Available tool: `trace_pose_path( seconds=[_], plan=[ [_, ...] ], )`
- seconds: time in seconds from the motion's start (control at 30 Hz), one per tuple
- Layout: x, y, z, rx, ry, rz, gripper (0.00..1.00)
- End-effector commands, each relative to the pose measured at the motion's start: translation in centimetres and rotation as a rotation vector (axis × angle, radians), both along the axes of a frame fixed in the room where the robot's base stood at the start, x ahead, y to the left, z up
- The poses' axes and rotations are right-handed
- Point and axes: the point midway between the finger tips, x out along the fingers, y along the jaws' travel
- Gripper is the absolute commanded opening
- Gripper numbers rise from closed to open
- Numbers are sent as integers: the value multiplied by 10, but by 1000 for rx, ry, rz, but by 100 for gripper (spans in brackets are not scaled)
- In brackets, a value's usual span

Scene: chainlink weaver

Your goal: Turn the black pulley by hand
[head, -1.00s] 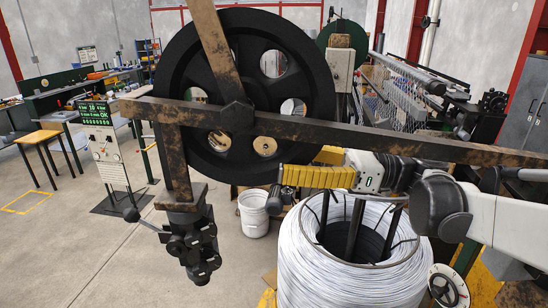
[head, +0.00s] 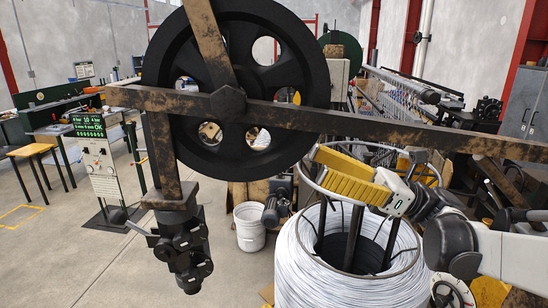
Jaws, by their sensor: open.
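The black pulley (head: 235,137) is a large wheel with round holes, hanging at the upper middle of the head view. A rusty crossbar and a slanted bar pass in front of it and hide its hub. My gripper (head: 321,168) has yellow fingers and sits just below and to the right of the pulley's lower right rim. Its fingers point up and left towards that rim and are open, with nothing seen between them. A small gap seems to lie between fingertips and rim, but I cannot tell the depth.
The rusty crossbar (head: 400,130) runs across the view above my gripper. A white wire coil (head: 345,285) with a ring and dark posts stands below it. A dark clamp (head: 182,250) hangs at left. A white bucket (head: 249,228) stands behind.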

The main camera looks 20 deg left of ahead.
Motion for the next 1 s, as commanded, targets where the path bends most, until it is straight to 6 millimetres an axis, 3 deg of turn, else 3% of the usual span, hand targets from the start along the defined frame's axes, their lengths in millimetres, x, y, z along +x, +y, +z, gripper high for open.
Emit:
trace_pose_path(
  seconds=[0.5, 0.9, 0.93, 1.0],
  plan=[
    [-30, 79, 38, -2, -1, 2, 65],
    [-33, 88, 41, -3, 0, 0, 65],
    [-33, 88, 41, -3, -1, 0, 63],
    [-33, 88, 41, -3, -1, 0, 42]
  ],
)
